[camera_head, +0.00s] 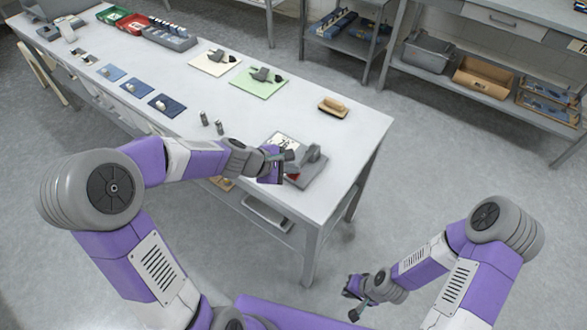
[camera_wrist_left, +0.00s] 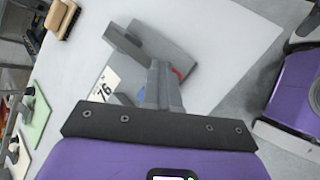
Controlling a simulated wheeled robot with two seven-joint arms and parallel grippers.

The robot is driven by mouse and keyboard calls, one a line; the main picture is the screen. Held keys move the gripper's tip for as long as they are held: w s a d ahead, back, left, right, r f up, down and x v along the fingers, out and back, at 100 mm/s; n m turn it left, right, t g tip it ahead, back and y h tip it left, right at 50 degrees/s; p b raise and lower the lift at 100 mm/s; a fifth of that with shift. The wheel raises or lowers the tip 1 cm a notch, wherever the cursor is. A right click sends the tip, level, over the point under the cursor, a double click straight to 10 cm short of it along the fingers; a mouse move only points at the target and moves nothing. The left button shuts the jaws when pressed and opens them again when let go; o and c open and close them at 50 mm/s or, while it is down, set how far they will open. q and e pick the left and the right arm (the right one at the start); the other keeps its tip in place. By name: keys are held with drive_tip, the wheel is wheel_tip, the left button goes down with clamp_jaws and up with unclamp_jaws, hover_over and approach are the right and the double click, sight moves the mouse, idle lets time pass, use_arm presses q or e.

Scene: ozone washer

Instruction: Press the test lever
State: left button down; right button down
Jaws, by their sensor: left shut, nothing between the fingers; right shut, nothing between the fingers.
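A grey device with a lever-like upper part (camera_head: 312,156) stands near the right end of the white table, with a small red part showing low on it. In the left wrist view the grey device (camera_wrist_left: 160,50) lies just beyond my fingers, with a bit of red at its side. My left gripper (camera_head: 288,156) is shut and empty, close beside the device; its fingers (camera_wrist_left: 163,90) overlap the device in the wrist view, so I cannot tell whether they touch it. My right gripper (camera_head: 356,300) is shut and empty, low in front of the table, away from the device.
A white card marked 76 (camera_wrist_left: 105,84) lies by the device. A tan-and-black brush-like block (camera_head: 333,107), a green board (camera_head: 259,82), a cream board (camera_head: 215,62) and two small grey cylinders (camera_head: 212,123) are on the table (camera_head: 352,140). Shelves stand behind; open floor lies right.

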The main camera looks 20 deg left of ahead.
use_arm(q)
drive_tip(key=shift+f, duration=0.3)
drive_tip(key=shift+r, duration=0.1)
idle(0.5)
drive_tip(key=shift+r+p, duration=1.6)
drive_tip(key=shift+r, duration=0.3)
wheel_tip(320, 180, up, 5)
drive_tip(key=p, duration=0.4)
drive_tip(key=shift+p, duration=0.4)
